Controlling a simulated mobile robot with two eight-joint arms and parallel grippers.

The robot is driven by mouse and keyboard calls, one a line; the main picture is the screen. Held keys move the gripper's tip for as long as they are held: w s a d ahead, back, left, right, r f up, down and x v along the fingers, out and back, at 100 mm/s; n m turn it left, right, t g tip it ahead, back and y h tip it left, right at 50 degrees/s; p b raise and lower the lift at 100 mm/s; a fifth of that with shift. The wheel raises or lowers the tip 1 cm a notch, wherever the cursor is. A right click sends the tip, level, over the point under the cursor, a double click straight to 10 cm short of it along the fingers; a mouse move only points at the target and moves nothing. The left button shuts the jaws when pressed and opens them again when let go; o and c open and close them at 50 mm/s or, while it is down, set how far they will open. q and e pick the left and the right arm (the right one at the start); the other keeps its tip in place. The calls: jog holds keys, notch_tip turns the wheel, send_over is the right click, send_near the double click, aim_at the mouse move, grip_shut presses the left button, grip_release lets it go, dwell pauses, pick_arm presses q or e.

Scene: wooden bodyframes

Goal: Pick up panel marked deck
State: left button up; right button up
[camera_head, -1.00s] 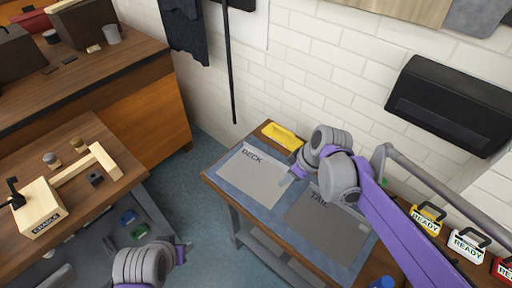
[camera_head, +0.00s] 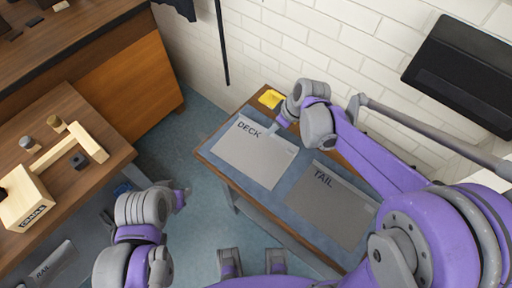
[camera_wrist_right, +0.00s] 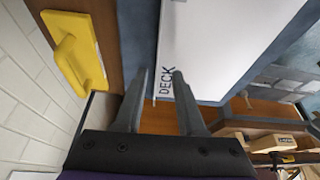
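The panel marked DECK (camera_head: 255,160) is a flat light-grey sheet lying on the blue mat of the workbench. Next to it lies the darker panel marked TAIL (camera_head: 325,210). My right gripper (camera_head: 274,130) is at the far right corner of the DECK panel. In the right wrist view, its two fingers (camera_wrist_right: 160,75) are apart, and the DECK panel (camera_wrist_right: 205,40) with its lettering shows between and beyond them. I see no clear grip on the panel. My left gripper (camera_head: 183,197) hangs over the floor left of the bench, away from the panels; its fingers are unclear.
A yellow handled tool (camera_head: 270,98) lies at the bench's back corner, close to my right gripper; it also shows in the right wrist view (camera_wrist_right: 75,50). A white brick wall stands behind. A wooden table (camera_head: 85,190) with wooden frame parts is at left.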

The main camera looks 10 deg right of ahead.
jog(key=x, duration=0.4)
jog(key=shift+w+f, duration=0.15)
jog(key=shift+w, duration=0.15)
jog(key=shift+c, duration=0.3)
grip_shut()
dwell(0.9)
